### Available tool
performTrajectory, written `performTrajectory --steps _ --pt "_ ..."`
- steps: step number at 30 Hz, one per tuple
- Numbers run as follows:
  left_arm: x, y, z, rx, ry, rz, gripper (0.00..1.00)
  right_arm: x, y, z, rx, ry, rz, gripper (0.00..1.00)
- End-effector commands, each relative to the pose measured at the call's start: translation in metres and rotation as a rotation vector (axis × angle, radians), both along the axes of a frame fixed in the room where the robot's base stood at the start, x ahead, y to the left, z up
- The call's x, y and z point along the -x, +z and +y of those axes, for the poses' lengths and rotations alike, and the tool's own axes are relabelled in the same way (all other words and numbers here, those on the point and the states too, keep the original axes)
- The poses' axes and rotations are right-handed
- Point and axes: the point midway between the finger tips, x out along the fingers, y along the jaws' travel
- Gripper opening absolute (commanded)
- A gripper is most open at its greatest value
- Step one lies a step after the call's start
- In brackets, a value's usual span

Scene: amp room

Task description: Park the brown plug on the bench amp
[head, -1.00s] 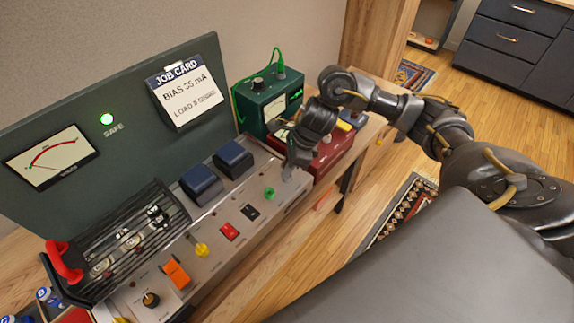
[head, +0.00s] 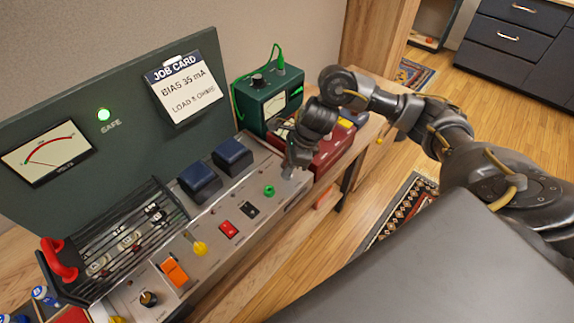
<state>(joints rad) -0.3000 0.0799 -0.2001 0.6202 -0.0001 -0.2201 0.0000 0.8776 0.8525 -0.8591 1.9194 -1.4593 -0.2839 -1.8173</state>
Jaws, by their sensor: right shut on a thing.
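The bench amp (head: 213,214) is a long grey chassis with a dark green back panel (head: 118,70), dark blue transformer blocks (head: 232,155) and a row of coloured controls along its front. My right gripper (head: 289,172) points down at the right end of the amp, just right of the green round fitting (head: 269,190). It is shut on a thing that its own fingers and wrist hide. I cannot make out a brown plug anywhere, nor whether the gripper touches the amp. My left gripper is out of view.
A green meter box (head: 270,95) with a green lead stands behind my right wrist, with a red box (head: 332,150) beside it. A caged row of tubes (head: 125,238) with a red handle (head: 59,260) is at left. The green SAFE lamp (head: 103,114) is lit.

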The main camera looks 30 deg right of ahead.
Motion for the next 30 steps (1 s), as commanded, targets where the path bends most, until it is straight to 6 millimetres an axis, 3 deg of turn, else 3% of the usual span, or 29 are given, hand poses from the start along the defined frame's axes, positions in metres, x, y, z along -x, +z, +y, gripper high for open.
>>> performTrajectory --steps 5,6,12,22,30 --pt "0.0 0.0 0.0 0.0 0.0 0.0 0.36 0.0 -0.001 0.0 0.0 0.0 0.001 0.0" --pt "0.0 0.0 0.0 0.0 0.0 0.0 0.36 0.0 -0.001 0.0 0.0 0.0 0.001 0.22" --pt "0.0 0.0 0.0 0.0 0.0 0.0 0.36 0.0 -0.001 0.0 0.0 0.0 0.001 0.45" --pt "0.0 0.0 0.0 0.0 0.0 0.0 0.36 0.001 0.005 -0.002 0.001 0.001 -0.001 0.45" --pt "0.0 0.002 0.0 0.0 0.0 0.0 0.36 0.009 0.05 -0.019 0.004 0.0 -0.005 0.45"
